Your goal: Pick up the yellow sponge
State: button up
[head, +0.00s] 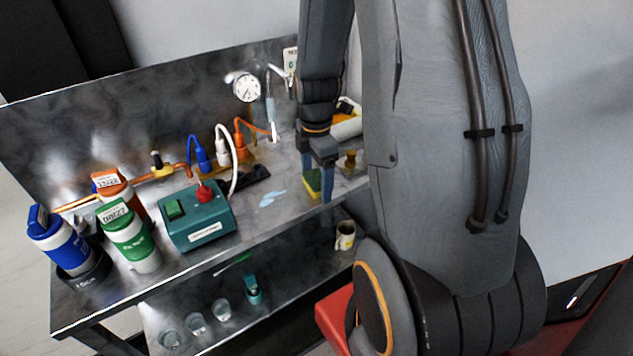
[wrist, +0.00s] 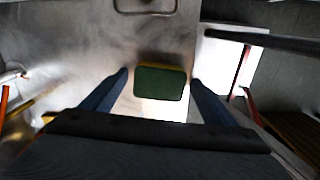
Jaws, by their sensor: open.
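The yellow sponge (head: 312,184) has a green side and sits near the front edge of the metal workbench (head: 282,215). In the wrist view the sponge (wrist: 160,82) shows mostly its green face, with a thin yellow strip along the top. My gripper (head: 325,185) is beside the sponge in the head view and partly covers it. In the wrist view my gripper's two blue fingers (wrist: 158,82) are apart, one on each side of the sponge, with a gap visible on both sides. I cannot tell how far the fingertips are from the sponge in depth.
A teal box (head: 198,215) with a red knob stands left on the bench, beside green (head: 130,240) and blue (head: 62,240) containers. A puddle (head: 272,197) lies left of the sponge. A mug (head: 345,235) and several cups stand on the lower shelf. A faucet (head: 271,110) is behind.

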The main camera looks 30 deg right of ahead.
aim_at(316, 178)
jog(key=c, duration=1.1)
notch_tip(316, 178, up, 10)
jog(key=b, duration=0.1)
jog(key=shift+b, duration=0.35)
jog(key=o, duration=0.5)
jog(key=shift+c, duration=0.2)
jog(key=c, duration=0.4)
